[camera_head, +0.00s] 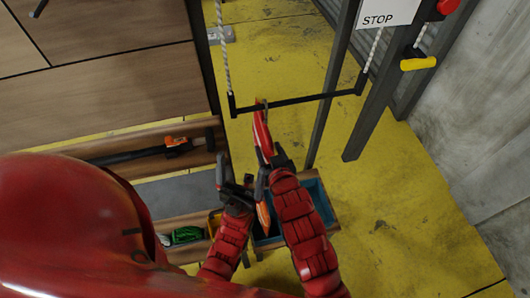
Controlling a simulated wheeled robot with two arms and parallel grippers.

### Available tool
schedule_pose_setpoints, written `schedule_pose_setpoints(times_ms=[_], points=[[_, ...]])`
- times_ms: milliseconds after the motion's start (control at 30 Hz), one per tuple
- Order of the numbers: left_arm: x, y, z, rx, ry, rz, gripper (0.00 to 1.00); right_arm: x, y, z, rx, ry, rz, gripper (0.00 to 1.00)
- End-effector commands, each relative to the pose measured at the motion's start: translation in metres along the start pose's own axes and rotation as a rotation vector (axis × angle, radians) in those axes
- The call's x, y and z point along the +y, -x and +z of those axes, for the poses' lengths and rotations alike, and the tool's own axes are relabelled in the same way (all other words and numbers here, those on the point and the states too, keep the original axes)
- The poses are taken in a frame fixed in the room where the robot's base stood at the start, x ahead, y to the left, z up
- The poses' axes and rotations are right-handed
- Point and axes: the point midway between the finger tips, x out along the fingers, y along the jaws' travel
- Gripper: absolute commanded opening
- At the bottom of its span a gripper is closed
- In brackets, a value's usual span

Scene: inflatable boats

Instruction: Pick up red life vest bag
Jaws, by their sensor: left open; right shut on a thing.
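A slim red bag (262,130), seen nearly edge-on, stands up from my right gripper (271,160). My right gripper is shut on its lower part. The bag's top overlaps the hanging black bar in the picture; I cannot tell whether they touch. My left gripper (228,178) is open and empty, just left of my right gripper. An orange piece (263,214) shows between my forearms; I cannot tell what it belongs to.
The black bar (300,100) hangs on two ropes. A blue-lined bin (321,201) lies behind my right forearm. Wooden trays at left hold a dark long tool (130,155) and a green item (187,235). A STOP sign (385,14) and posts stand right. Yellow floor (400,190) is clear.

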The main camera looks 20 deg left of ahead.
Motion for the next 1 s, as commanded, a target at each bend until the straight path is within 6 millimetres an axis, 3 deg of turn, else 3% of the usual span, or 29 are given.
schedule_pose_setpoints(times_ms=[33, 200, 233, 767, 1000], points=[[0.000, 0.000, 0.000, 0.000, 0.000, 0.000, 0.92, 0.000, 0.000, 0.001, -0.003, 0.000, 0.000, 0.33], [0.000, 0.000, 0.000, 0.000, 0.000, 0.000, 0.92, 0.000, 0.000, 0.002, -0.005, 0.000, 0.000, 0.03], [0.000, 0.000, 0.000, 0.000, 0.000, 0.000, 0.92, 0.000, 0.000, 0.002, -0.005, 0.000, 0.000, 0.00], [0.000, 0.000, 0.000, 0.000, 0.000, 0.000, 0.92, 0.000, 0.000, 0.000, -0.003, -0.001, 0.001, 0.00], [0.000, -0.001, 0.000, 0.000, 0.000, 0.000, 0.92, 0.002, -0.001, -0.014, 0.001, -0.003, 0.002, 0.00]])
